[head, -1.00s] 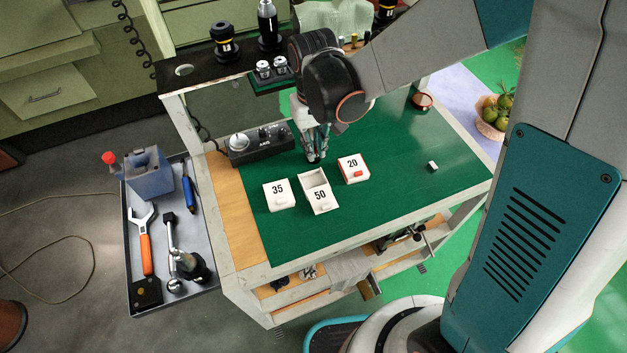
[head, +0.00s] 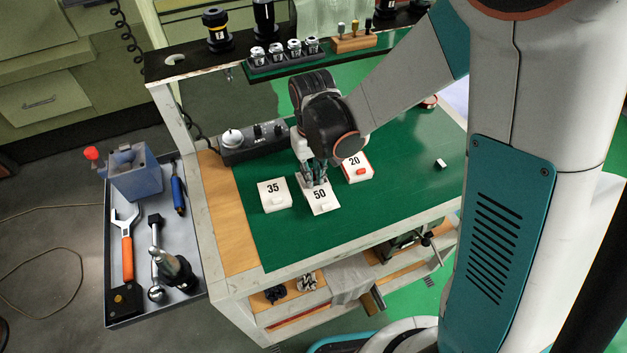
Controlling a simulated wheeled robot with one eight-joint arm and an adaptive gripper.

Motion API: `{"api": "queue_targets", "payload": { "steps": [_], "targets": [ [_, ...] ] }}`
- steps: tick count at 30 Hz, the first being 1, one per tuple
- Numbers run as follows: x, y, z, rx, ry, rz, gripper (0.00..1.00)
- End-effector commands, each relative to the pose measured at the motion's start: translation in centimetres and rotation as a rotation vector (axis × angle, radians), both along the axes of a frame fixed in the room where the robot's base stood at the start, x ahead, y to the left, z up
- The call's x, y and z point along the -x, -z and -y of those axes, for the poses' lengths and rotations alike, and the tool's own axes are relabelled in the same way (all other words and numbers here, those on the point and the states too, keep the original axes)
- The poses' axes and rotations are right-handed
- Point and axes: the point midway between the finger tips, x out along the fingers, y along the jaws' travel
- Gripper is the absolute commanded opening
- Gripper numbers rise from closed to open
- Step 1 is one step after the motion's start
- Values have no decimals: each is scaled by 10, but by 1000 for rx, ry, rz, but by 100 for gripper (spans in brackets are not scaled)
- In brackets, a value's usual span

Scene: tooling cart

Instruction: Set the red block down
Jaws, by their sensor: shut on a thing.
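My gripper (head: 317,184) points down at the back part of the white box marked 50 (head: 320,196). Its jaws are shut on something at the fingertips. The fingers and wrist hide what they hold, and no red block can be made out between them. The box's open compartment is mostly hidden behind the fingers. I cannot tell whether the fingertips touch the box. The box marked 35 (head: 273,188) is to the left. The box marked 20 (head: 354,161), with red edging and a red front knob, is to the right.
The boxes stand on the cart's green top (head: 300,238). A black control box (head: 255,142) sits behind them at left. A shelf with sockets (head: 285,50) crosses the back. A small white block (head: 440,163) lies at right. The green top is clear in front.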

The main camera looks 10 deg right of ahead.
Motion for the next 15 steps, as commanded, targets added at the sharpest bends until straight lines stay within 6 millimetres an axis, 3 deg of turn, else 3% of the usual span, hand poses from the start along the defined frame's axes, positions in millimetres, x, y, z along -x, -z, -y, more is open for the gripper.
{"api": "queue_targets", "payload": {
  "steps": [1,7,8,15],
  "targets": [
    [5,14,1,1,0,-5,0],
    [5,15,2,2,0,-8,0],
    [5,15,2,2,0,-8,33],
    [5,14,1,2,0,-6,33]
  ]
}}
